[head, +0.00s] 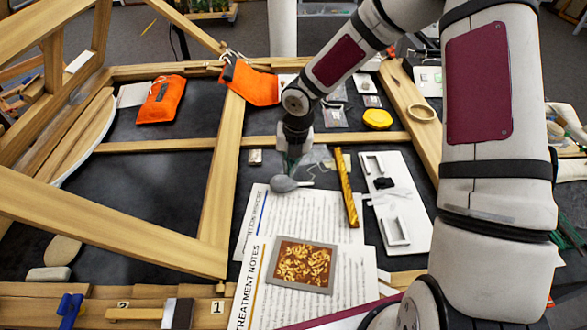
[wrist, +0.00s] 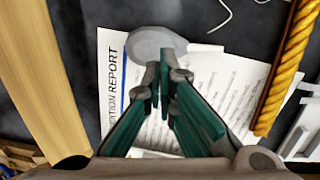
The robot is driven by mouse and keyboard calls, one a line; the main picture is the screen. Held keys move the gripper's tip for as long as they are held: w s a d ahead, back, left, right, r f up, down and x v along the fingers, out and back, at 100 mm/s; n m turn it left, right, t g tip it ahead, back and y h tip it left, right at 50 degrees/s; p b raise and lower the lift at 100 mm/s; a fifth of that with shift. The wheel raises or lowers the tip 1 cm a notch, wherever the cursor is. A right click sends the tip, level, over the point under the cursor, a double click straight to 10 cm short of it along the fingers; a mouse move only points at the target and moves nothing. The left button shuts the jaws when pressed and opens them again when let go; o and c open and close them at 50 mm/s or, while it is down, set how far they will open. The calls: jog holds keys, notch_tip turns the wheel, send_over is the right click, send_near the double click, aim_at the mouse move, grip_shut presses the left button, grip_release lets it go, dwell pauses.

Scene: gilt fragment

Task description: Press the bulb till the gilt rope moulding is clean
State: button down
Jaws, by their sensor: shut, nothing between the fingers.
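The grey bulb (head: 284,184) lies on the printed sheets, its pale nozzle pointing right toward the gilt rope moulding (head: 346,190). In the wrist view the bulb (wrist: 152,44) is just beyond my fingertips, and the moulding (wrist: 287,65) stands at the right edge, apart from the nozzle. The moulding is a twisted golden strip; I cannot tell how much dust is on it. My gripper (head: 294,160) is above and just behind the bulb in the head view. In the wrist view its fingers (wrist: 160,78) are shut and empty; whether they touch the bulb is unclear.
A white tray (head: 425,242) with small parts lies right of the moulding. A framed gilt fragment (head: 302,265) rests on the treatment notes (head: 250,302). Wooden frame bars (head: 222,170) run left of the papers. Orange pouches (head: 161,99) and a yellow lump (head: 377,119) lie farther back.

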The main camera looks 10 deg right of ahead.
notch_tip(320, 180, up, 8)
jog(key=shift+s+d+r, duration=0.2)
jog(key=shift+s+d, duration=0.1)
jog(key=shift+s, duration=0.1)
dwell(1.4)
jog(key=s+d+r+m+t+h, duration=0.1)
jog(key=s+d+r+m+h, duration=0.15)
jog(key=s+r+m, duration=0.5)
jog(key=s+d+r+m+h, duration=0.2)
jog(key=s+d+r+m, duration=0.25)
jog(key=r+m, duration=0.5)
jog(key=s+r+m+t+y, duration=0.1)
jog(key=s+r+m, duration=0.2)
jog(key=s+m, duration=0.3)
jog(key=s+a+r+m+t+y, duration=0.1)
jog(key=s+r+m+t+y, duration=0.1)
jog(key=s+r+m, duration=0.2)
jog(key=s+m, duration=0.3)
jog(key=m, duration=0.3)
jog(key=shift+s+a+m, duration=0.25)
jog(key=shift+s+m, duration=0.05)
